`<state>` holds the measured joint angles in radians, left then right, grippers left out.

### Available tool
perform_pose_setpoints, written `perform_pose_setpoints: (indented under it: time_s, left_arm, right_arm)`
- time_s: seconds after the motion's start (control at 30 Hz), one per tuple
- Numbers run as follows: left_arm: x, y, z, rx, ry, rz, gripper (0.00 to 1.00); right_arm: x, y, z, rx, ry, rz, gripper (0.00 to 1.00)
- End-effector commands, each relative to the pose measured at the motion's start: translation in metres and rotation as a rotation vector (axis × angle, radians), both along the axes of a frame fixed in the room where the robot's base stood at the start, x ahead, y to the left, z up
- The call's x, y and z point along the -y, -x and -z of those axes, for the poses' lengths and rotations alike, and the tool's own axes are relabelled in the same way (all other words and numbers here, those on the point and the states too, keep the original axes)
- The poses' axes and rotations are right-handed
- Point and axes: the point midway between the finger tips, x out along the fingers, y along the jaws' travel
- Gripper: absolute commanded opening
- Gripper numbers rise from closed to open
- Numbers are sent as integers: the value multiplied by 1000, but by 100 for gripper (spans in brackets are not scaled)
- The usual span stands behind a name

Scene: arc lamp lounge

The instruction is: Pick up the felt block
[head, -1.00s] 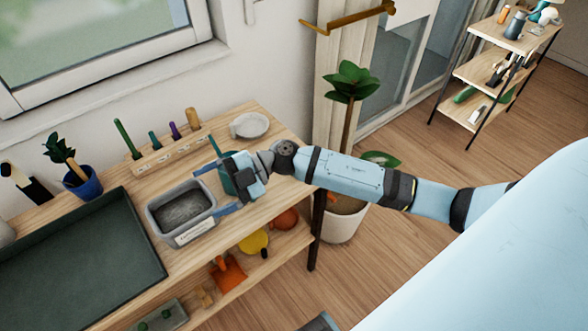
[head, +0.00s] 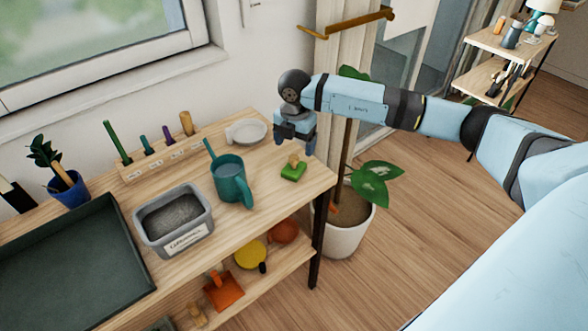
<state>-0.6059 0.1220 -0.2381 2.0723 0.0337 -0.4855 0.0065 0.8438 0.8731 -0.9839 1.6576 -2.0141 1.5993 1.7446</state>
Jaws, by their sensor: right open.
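The felt block (head: 292,173), a small green pad with a wooden knob on top, sits on the wooden table's top near its right end. My right gripper (head: 296,147) is open and points down, just above and behind the block in the picture. Its fingers look apart from the block, and nothing shows between them. The exact height of the gap is hard to tell. My left gripper is not in view.
A grey labelled bin (head: 150,243), a pen rack (head: 160,163) and a dark green tray (head: 131,249) are further left. A potted plant (head: 350,238) stands beyond the table's right end.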

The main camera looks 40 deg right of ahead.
Motion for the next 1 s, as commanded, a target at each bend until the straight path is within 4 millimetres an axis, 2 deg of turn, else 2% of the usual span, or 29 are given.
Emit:
perform_pose_setpoints:
  time_s: [0.1, 0.37, 0.63, 0.87, 0.9, 1.0]
  left_arm:
    - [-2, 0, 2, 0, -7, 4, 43]
    - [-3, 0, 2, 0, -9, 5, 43]
    - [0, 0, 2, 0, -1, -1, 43]
    - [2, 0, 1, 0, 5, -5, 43]
    - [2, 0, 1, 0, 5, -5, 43]
    - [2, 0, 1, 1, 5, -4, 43]
  right_arm:
    - [-1, 0, 16, -3, -2, -1, 83]
    - [-2, 1, 32, -1, -3, -2, 83]
    - [-5, 3, 70, -1, -3, -2, 83]
    - [-5, 3, 74, 0, -4, -2, 83]
    - [-5, 3, 74, 0, -4, -2, 81]
    - [-5, 3, 74, 0, -4, -2, 58]
